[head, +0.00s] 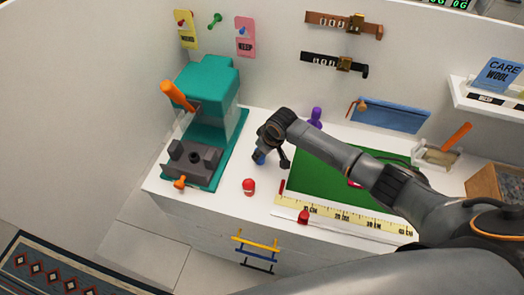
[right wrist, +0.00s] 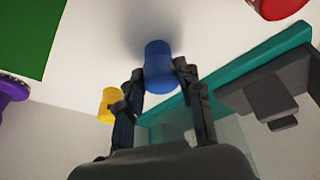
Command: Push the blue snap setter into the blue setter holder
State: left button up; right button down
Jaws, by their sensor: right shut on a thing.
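The blue snap setter (right wrist: 158,62) is a short blue cylinder between the fingers of my right gripper (right wrist: 161,86) in the right wrist view. My right gripper (head: 272,158) is shut on it, and a bit of blue (head: 260,159) shows at the fingers in the head view. The gripper is above the white counter, right of the teal press (head: 207,82). A dark grey block (head: 193,157) with a round opening sits on the press base. I cannot make out a blue setter holder. My left gripper is not in view.
A red setter (head: 249,186) stands on the counter near its front edge. A purple setter (head: 316,116) is behind the arm. A yellow piece (right wrist: 108,105) shows beside the gripper in the wrist view. A green mat (head: 318,170) and yellow ruler (head: 345,217) lie to the right.

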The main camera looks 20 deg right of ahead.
jog(key=c, duration=0.8)
grip_release()
jog(key=v, duration=1.2)
jog(key=shift+d+f, duration=0.1)
